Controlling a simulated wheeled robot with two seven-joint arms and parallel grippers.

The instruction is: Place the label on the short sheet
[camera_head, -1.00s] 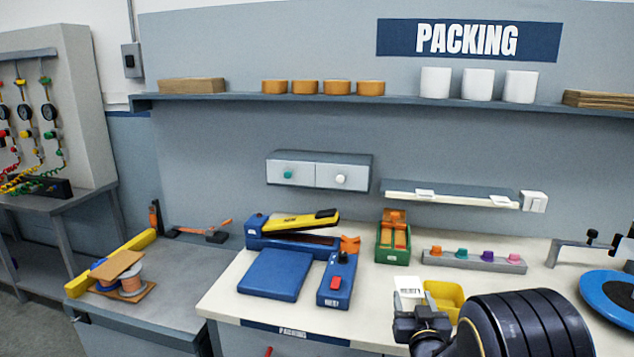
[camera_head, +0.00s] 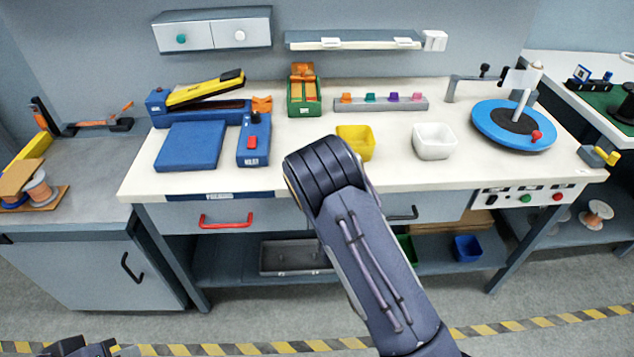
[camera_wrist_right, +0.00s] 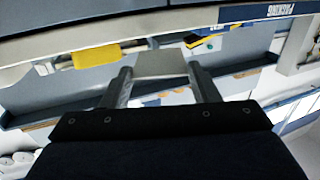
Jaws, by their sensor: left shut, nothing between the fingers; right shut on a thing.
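My right gripper (camera_wrist_right: 160,75) is shut on a pale flat piece, the label (camera_wrist_right: 158,64), between its fingertips in the right wrist view. In the head view my right arm rises from the bottom to the bench's front edge and hides its own gripper and the label. My left gripper (camera_head: 82,348) is at the bottom left corner of the head view, partly cut off, low over the floor, shut and empty. I cannot tell which thing in view is the short sheet.
On the cream bench (camera_head: 300,165) stand a blue sealer (camera_head: 190,145), a blue device (camera_head: 253,140), an orange-green dispenser (camera_head: 303,95), yellow (camera_head: 357,142) and white (camera_head: 434,141) bins, and a blue turntable (camera_head: 512,126). A side bench (camera_head: 80,170) is on the left.

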